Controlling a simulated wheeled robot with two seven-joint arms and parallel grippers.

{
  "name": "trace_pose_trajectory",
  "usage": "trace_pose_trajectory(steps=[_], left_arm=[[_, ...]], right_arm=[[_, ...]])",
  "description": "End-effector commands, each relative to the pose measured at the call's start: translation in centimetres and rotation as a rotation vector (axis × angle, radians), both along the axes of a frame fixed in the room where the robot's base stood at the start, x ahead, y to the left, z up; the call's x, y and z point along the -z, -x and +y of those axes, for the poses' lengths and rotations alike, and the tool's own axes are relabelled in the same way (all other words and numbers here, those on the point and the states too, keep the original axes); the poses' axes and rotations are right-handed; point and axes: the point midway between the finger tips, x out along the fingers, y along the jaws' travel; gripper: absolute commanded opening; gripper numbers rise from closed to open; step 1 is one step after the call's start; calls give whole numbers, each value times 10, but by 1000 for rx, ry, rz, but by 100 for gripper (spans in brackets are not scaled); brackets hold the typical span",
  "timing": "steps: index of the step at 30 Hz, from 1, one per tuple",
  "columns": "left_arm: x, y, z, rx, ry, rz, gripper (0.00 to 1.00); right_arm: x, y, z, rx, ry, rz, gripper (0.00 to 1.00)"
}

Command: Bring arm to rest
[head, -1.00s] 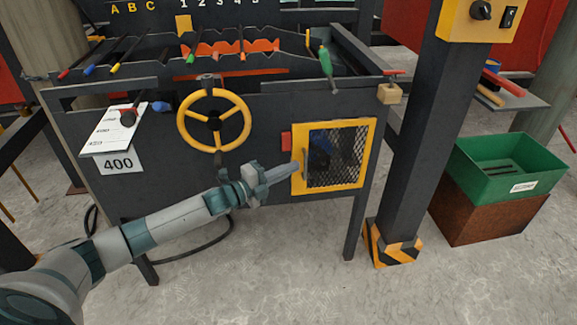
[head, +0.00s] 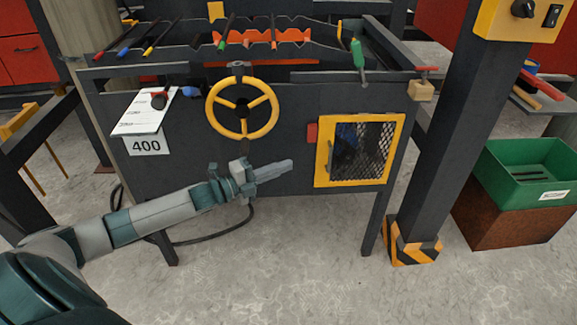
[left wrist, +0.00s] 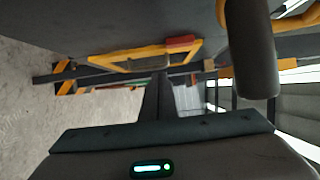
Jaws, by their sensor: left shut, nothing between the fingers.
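My left arm comes in from the lower left of the head view. Its gripper (head: 275,171) is shut and empty, in front of the dark machine panel (head: 290,112). It points right, below the yellow handwheel (head: 242,107) and left of the yellow-framed mesh door (head: 360,150), apart from the door. The mesh door looks shut. In the left wrist view the shut fingers (left wrist: 158,100) point towards the yellow door frame (left wrist: 140,55). My right gripper is in neither view.
A dark post (head: 437,140) with a striped foot stands right of the machine. A green bin (head: 527,172) sits on a rusty block. A 400 plate (head: 146,146) hangs at the left. The concrete floor (head: 290,270) in front is clear.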

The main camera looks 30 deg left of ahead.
Motion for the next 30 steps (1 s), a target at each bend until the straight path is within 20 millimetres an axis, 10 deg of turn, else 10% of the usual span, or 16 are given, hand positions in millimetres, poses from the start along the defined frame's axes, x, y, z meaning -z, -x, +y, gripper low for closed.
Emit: trace_pose_trajectory(steps=[20,30], left_arm=[[4,3,-4,-2,13,13,0],[79,50,-79,-79,258,284,0]], right_arm=[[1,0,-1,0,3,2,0],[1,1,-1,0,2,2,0]])
